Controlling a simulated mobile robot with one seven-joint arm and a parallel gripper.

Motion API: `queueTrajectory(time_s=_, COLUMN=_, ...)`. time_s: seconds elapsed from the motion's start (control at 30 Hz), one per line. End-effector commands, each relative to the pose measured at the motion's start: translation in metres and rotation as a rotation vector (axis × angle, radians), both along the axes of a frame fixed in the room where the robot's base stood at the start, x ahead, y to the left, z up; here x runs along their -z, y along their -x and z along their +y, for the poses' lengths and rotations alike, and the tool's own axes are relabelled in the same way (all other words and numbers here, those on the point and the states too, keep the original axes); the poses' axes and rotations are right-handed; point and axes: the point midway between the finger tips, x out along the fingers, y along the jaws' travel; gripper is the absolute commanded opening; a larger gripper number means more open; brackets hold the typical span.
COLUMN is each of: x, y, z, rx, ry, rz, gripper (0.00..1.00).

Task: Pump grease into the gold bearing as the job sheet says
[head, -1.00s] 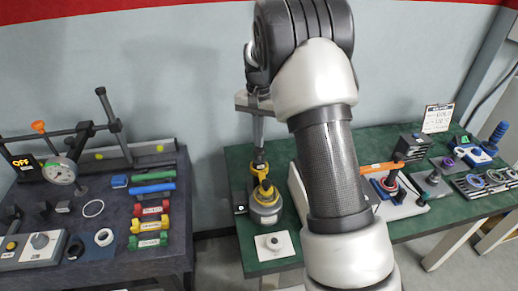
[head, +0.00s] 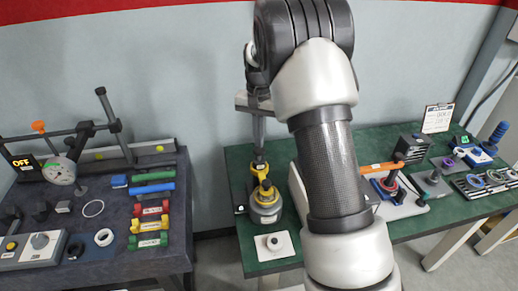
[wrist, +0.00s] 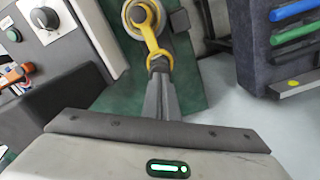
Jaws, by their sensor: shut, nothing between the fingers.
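A grey and yellow pump-like device (head: 266,212) stands on the green table, left of my arm. Its yellow lever (wrist: 152,40) shows in the wrist view, running from a round top to my fingertips. My gripper (wrist: 159,66) is shut and empty, its tips at the lever's near end; I cannot tell whether they touch it. In the head view my gripper (head: 258,150) points down above the device. I cannot pick out a gold bearing for certain. A clipboard sheet (head: 438,118) stands at the back right, its text unreadable.
A separate dark bench (head: 110,210) with a gauge and coloured tools is at the left, with a floor gap between.

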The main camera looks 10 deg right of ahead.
Motion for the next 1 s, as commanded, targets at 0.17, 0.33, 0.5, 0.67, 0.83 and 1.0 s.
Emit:
queueTrajectory(time_s=0.17, x=0.000, y=0.000, z=0.000, rx=0.000, ry=0.000, rz=0.000, gripper=0.00)
queueTrajectory(time_s=0.33, x=0.000, y=0.000, z=0.000, rx=0.000, ry=0.000, rz=0.000, gripper=0.00)
queueTrajectory(time_s=0.5, x=0.004, y=0.000, z=0.000, rx=0.000, ry=0.000, rz=0.000, gripper=0.00)
queueTrajectory(time_s=0.67, x=0.010, y=0.000, z=0.000, rx=0.000, ry=0.000, rz=0.000, gripper=0.00)
queueTrajectory(time_s=0.83, x=0.017, y=0.000, z=0.000, rx=0.000, ry=0.000, rz=0.000, gripper=0.00)
queueTrajectory(time_s=1.0, x=0.024, y=0.000, z=0.000, rx=0.000, ry=0.000, rz=0.001, gripper=0.00)
